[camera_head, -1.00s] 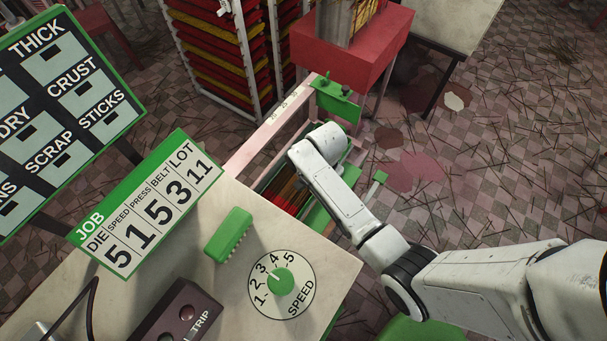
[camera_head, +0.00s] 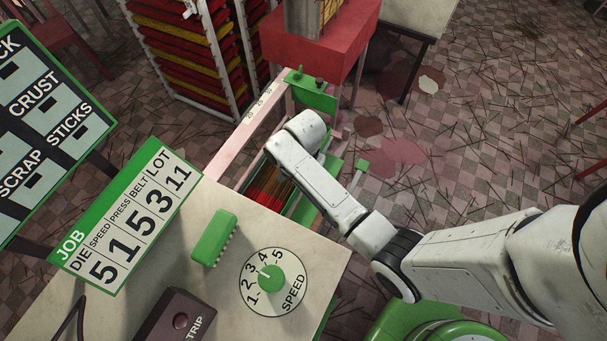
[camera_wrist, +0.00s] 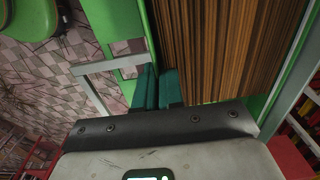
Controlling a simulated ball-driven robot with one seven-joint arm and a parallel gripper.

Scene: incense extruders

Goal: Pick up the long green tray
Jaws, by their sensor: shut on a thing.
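The long green tray (camera_head: 303,209) lies beyond the work table's far edge, partly hidden by my arm in the head view. Brown and reddish incense sticks (camera_head: 268,186) lie beside its green side. In the wrist view the sticks (camera_wrist: 225,50) fill the upper middle, with a green tray edge (camera_wrist: 163,30) along their left. My gripper (camera_wrist: 158,74) has its dark teal fingers close together at that edge and is shut on the tray. The fingertips are hidden in the head view by my own wrist.
The pale work table (camera_head: 225,300) holds a speed dial (camera_head: 270,282), a green comb-like block (camera_head: 214,238) and a trip box (camera_head: 178,318). A job board (camera_head: 125,220) stands at left. A red press stand (camera_head: 320,40) and a tray rack (camera_head: 195,60) are behind. Sticks litter the open floor at right.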

